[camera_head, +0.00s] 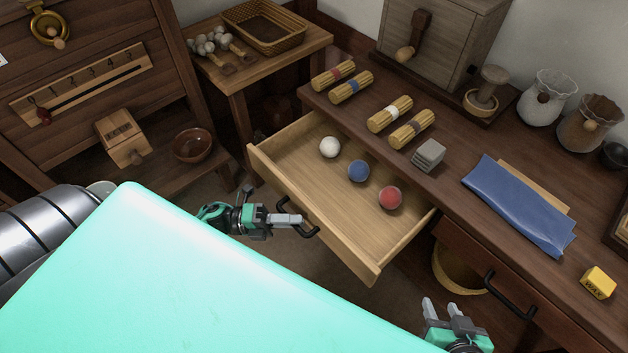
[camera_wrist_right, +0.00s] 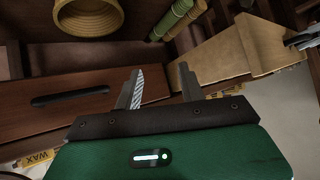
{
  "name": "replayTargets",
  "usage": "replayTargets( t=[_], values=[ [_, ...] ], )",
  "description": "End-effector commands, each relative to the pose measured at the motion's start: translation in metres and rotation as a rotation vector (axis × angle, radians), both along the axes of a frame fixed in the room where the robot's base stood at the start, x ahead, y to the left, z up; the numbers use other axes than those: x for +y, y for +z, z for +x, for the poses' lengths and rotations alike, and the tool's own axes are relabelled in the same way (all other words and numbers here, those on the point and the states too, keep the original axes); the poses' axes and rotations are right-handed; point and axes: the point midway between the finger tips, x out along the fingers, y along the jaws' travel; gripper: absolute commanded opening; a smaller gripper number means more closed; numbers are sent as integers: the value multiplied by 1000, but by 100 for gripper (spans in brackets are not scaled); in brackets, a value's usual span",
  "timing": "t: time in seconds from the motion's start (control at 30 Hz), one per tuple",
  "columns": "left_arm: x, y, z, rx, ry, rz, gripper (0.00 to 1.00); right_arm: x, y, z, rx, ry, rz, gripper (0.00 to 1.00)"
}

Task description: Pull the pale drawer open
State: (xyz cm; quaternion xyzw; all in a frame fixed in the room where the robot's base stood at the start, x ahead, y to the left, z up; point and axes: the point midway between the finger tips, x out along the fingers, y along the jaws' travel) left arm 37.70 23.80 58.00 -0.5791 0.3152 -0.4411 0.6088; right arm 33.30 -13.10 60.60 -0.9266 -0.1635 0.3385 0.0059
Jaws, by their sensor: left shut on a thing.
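The pale drawer (camera_head: 300,205) stands well out from the dark wooden bench, its inside in plain view. A white ball (camera_head: 329,147), a blue ball (camera_head: 358,171) and a red ball (camera_head: 390,197) lie in it. My left gripper (camera_head: 290,220) is shut on the dark handle (camera_head: 311,232) on the drawer front. My right gripper (camera_head: 443,309) is open and empty, in front of the bench and right of the drawer. In the right wrist view its fingers (camera_wrist_right: 160,88) are apart, and the pale drawer (camera_wrist_right: 225,58) shows beyond them.
A closed dark drawer (camera_head: 468,258) with a black handle (camera_head: 510,297) is to the right. A yellow basket (camera_head: 455,272) stands below the bench. Several straw bundles, a grey block (camera_head: 428,155), a blue cloth (camera_head: 520,205) and a yellow wax block (camera_head: 599,282) lie on the bench top.

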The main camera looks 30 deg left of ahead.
Motion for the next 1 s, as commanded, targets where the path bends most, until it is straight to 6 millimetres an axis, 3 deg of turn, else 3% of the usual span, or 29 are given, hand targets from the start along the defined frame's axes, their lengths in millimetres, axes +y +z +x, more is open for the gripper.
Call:
replayTargets(
  t=[0.1,0.3,0.5,0.9,0.93,1.0],
  values=[
    [9,1,-24,4,1,3,0,-9,3,-4,56,-9,-31,40],
    [18,0,-48,2,1,1,0,-20,2,-9,122,-18,-67,40],
    [23,0,-58,0,3,2,0,-25,2,-12,152,-23,-83,40],
    [24,0,-60,-1,3,1,0,-26,1,-13,159,-24,-86,40],
    [24,0,-60,-1,3,1,16,-26,1,-13,159,-25,-85,40],
    [23,0,-60,-1,3,1,30,-26,1,-13,159,-24,-85,40]
  ],
)
